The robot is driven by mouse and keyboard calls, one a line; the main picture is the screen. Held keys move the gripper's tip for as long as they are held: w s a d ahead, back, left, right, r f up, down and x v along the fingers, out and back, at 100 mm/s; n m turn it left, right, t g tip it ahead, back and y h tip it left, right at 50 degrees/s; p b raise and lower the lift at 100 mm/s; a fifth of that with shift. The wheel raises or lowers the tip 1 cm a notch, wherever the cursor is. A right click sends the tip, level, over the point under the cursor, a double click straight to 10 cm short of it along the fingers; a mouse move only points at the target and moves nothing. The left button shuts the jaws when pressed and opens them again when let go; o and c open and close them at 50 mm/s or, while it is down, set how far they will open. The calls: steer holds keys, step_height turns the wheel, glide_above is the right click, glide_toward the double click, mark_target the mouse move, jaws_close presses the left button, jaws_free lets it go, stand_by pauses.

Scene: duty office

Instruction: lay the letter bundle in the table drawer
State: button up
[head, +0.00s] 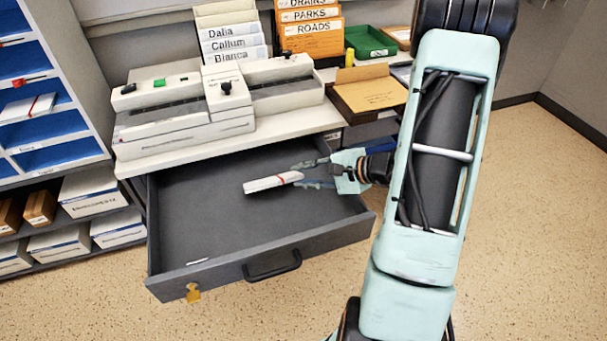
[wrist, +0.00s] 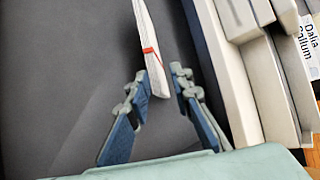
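The letter bundle (head: 272,182) is a slim white stack with a red band. It is inside the outline of the pulled-out dark grey table drawer (head: 195,235), towards its right side. My gripper (head: 309,173) reaches in from the right at the bundle's near end. In the wrist view, the bundle (wrist: 149,50) has its end between the spread fingertips of my gripper (wrist: 161,78). The left fingertip is close to it and a narrow gap shows on the right. The fingers look open. Whether the bundle rests fully on the drawer floor is hard to tell.
The table (head: 225,138) above the drawer carries a grey-white machine (head: 180,115), file folders (head: 233,40), an orange box (head: 370,92) and a green tray (head: 370,42). A blue-lined shelf rack (head: 50,125) stands left.

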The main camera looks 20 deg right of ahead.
steer(key=shift+o, duration=0.6)
steer(key=shift+s+d+r, duration=0.15)
steer(key=shift+d+r, duration=0.05)
steer(key=v, duration=1.1)
steer(key=shift+s+d+r, duration=0.1)
steer(key=shift+s+d, duration=0.05)
